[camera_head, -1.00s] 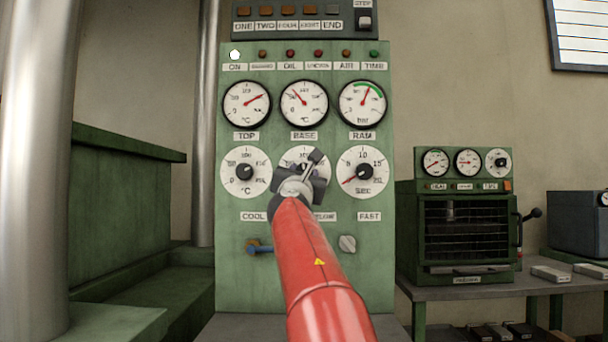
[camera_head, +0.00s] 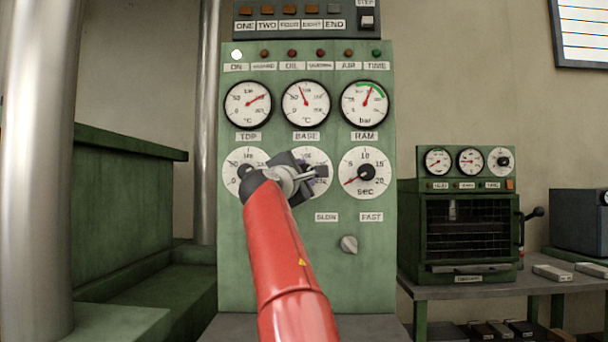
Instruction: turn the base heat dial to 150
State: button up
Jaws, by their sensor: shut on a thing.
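The base heat dial (camera_head: 313,158) is the middle white dial in the lower row of the green panel (camera_head: 233,290). My gripper (camera_head: 316,173) is at this dial, shut on its knob, which is mostly hidden by the jaws. The red arm and dark wrist come up from below and cover the dial's left and lower parts. I cannot read its pointer. The BASE gauge (camera_head: 305,104) sits above, its red needle pointing up and slightly left.
The top heat dial (camera_head: 246,160) is close left, partly behind my wrist. The seconds dial (camera_head: 365,173) is close right. A small knob (camera_head: 349,244) sits below it. A steel column (camera_head: 208,120) stands left. A bench oven (camera_head: 468,230) stands right.

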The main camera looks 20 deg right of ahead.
jog(key=shift+m, duration=0.4)
jog(key=o, duration=1)
jog(key=b+v, duration=0.4)
jog(key=v, duration=0.3)
jog(key=shift+s+a+b, duration=0.3)
